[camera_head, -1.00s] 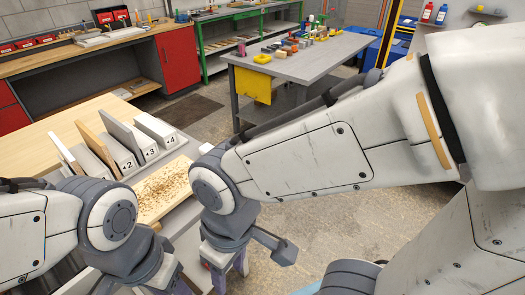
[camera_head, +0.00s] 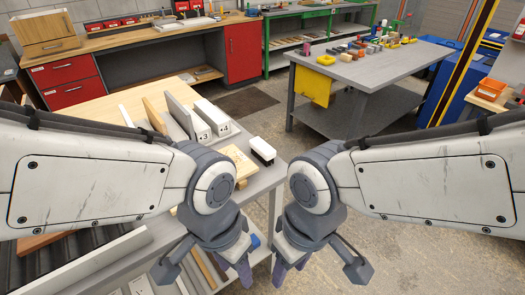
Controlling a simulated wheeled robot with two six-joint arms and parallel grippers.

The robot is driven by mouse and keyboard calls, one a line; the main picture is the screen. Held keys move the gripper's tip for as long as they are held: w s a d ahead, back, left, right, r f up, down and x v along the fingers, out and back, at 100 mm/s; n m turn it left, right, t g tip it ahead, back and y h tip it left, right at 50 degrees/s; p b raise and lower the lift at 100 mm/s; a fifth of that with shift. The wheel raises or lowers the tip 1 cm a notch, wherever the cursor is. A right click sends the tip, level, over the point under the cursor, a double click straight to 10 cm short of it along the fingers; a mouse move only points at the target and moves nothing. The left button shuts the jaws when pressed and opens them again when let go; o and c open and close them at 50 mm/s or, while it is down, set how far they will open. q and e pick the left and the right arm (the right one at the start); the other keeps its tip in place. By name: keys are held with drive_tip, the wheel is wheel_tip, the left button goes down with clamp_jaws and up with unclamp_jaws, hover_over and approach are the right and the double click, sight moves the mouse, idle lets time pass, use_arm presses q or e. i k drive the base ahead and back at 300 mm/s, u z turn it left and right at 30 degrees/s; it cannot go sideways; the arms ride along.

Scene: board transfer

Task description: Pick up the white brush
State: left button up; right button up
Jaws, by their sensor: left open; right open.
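The white brush (camera_head: 263,148) has a white top and a dark underside. It lies on the grey bench top (camera_head: 262,180), just right of a light wooden board (camera_head: 239,160). My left gripper (camera_head: 235,268) hangs in front of the bench, lower in the picture than the brush and to its left. My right gripper (camera_head: 290,268) hangs beside it, lower than the brush and to its right. Both point down, are open and hold nothing visible. Neither touches the brush. The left wrist hides part of the wooden board.
Upright boards in numbered white holders (camera_head: 212,116) stand left of the brush. Rollers and slats (camera_head: 80,262) lie at lower left. A grey table (camera_head: 375,68) with small coloured items stands behind. The floor to the right is clear.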

sight(261, 151)
drive_tip(key=z, duration=0.05)
drive_tip(key=i, duration=1.1)
drive_tip(key=u, duration=0.1)
